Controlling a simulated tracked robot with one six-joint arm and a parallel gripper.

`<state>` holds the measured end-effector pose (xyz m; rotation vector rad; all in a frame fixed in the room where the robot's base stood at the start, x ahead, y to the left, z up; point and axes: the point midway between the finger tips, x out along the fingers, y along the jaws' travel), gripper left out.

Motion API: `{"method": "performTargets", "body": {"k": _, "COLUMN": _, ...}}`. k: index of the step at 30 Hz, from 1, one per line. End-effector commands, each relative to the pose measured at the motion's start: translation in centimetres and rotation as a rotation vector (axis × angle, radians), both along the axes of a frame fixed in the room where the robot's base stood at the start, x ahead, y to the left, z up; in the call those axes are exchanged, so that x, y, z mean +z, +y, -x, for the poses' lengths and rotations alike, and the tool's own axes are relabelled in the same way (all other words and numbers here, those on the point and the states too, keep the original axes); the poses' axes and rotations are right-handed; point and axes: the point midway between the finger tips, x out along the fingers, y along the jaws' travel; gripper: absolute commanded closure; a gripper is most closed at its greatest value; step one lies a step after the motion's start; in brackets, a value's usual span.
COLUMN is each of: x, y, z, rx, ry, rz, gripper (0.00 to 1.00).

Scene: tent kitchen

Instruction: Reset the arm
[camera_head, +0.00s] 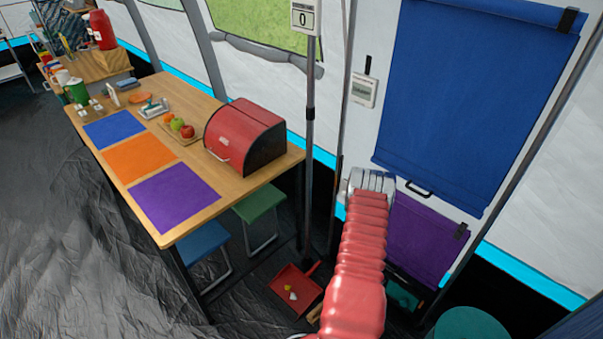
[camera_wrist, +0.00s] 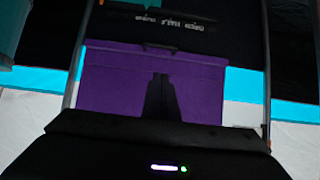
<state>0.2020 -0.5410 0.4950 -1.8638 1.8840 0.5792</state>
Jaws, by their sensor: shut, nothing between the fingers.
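My red, ribbed arm reaches forward in the head view and ends in my gripper (camera_head: 370,180), in front of the tent wall. The fingers are hard to make out there. In the wrist view my gripper (camera_wrist: 160,95) shows as a dark narrow shape with its fingers together and nothing between them. Behind it is a purple panel (camera_wrist: 205,95), apparently the purple wall flap (camera_head: 422,240) low on the wall in the head view. Whether the gripper touches the panel cannot be told.
A blue flap (camera_head: 470,100) hangs above the purple one. A pole (camera_head: 309,150) stands left of my arm. A wooden table (camera_head: 235,192) with a red bread box (camera_head: 240,135) is at left. A red dustpan (camera_head: 292,288) lies on the floor. Dark floor (camera_head: 80,250) at left is clear.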

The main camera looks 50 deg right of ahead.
Motion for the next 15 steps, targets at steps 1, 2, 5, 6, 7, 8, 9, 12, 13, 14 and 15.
{"method": "performTargets", "body": {"k": 1, "x": 0.0, "y": 0.0, "z": 0.0, "rx": 0.000, "ry": 0.000, "rz": 0.000, "gripper": 1.00}}
{"method": "performTargets", "body": {"k": 2, "x": 0.0, "y": 0.0, "z": 0.0, "rx": 0.000, "ry": 0.000, "rz": 0.000, "gripper": 1.00}}
{"method": "performTargets", "body": {"k": 5, "x": 0.0, "y": 0.0, "z": 0.0, "rx": 0.000, "ry": 0.000, "rz": 0.000, "gripper": 1.00}}
{"method": "performTargets", "body": {"k": 6, "x": 0.0, "y": 0.0, "z": 0.0, "rx": 0.000, "ry": 0.000, "rz": 0.000, "gripper": 1.00}}
{"method": "performTargets", "body": {"k": 7, "x": 0.0, "y": 0.0, "z": 0.0, "rx": 0.001, "ry": 0.001, "rz": 0.000, "gripper": 1.00}}
{"method": "performTargets", "body": {"k": 8, "x": -0.1, "y": 0.0, "z": 0.0, "rx": 0.001, "ry": 0.002, "rz": -0.003, "gripper": 1.00}}
{"method": "performTargets", "body": {"k": 9, "x": -0.2, "y": 0.1, "z": 0.0, "rx": 0.002, "ry": 0.002, "rz": -0.010, "gripper": 1.00}}
{"method": "performTargets", "body": {"k": 12, "x": -1.0, "y": 0.8, "z": 0.0, "rx": 0.003, "ry": 0.006, "rz": -0.051, "gripper": 1.00}}
{"method": "performTargets", "body": {"k": 13, "x": -1.4, "y": 1.1, "z": 0.0, "rx": 0.004, "ry": 0.007, "rz": -0.071, "gripper": 1.00}}
{"method": "performTargets", "body": {"k": 14, "x": -1.9, "y": 1.4, "z": 0.0, "rx": 0.006, "ry": 0.009, "rz": -0.094, "gripper": 1.00}}
{"method": "performTargets", "body": {"k": 15, "x": -2.6, "y": 2.2, "z": 0.0, "rx": 0.010, "ry": 0.012, "rz": -0.132, "gripper": 1.00}}
